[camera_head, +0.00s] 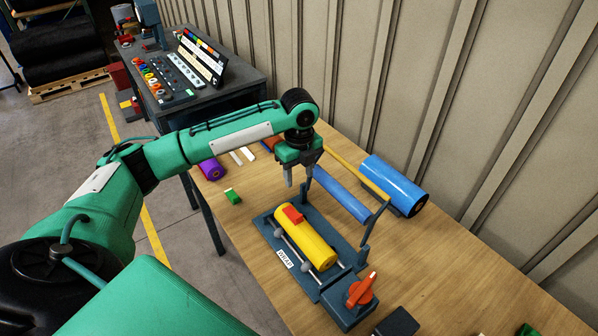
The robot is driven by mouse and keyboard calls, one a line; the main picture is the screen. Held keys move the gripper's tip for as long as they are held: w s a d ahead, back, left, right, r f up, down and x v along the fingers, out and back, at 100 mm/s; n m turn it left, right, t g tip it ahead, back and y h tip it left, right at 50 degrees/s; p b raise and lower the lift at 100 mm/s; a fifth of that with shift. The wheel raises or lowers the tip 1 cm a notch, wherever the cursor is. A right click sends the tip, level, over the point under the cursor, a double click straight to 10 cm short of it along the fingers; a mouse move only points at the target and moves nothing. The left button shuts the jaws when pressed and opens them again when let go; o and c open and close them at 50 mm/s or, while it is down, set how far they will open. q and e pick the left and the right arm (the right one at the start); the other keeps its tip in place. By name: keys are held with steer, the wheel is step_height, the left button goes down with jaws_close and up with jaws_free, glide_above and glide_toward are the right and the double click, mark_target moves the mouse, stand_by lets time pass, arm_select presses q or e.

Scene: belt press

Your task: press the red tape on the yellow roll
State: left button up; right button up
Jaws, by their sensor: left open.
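The yellow roll (306,242) lies in a dark blue-grey press frame (268,222) on the wooden table. The red tape (293,214) sits on top of the roll near its far end. My left gripper (299,184) is open and points down above the far end of the press, a little above and behind the red tape. It looks empty and apart from the tape. A blue roller (341,194) on the press lies to the right of the yellow roll. My right gripper is not in view.
An orange-red knob (361,290) stands at the press's near end. A larger blue roll (393,184) lies at the right by the wall. A purple roll (209,170) and a green block (232,196) lie at the left. Bare tabletop (450,262) is at the right.

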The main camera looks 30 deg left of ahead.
arm_select(q)
step_height(320, 180, up, 3)
steer(key=shift+r+p, duration=0.2)
steer(key=shift+p, duration=0.7)
steer(key=shift+s+d+r, duration=0.25)
steer(key=shift+d+r, duration=0.25)
steer(key=shift+d, duration=0.15)
steer(key=shift+s+d+r, duration=0.25)
steer(key=shift+d+r, duration=0.25)
steer(key=shift+d, duration=0.1)
steer(key=shift+s+d+r, duration=0.25)
steer(key=shift+d+r, duration=0.25)
steer(key=shift+d, duration=0.15)
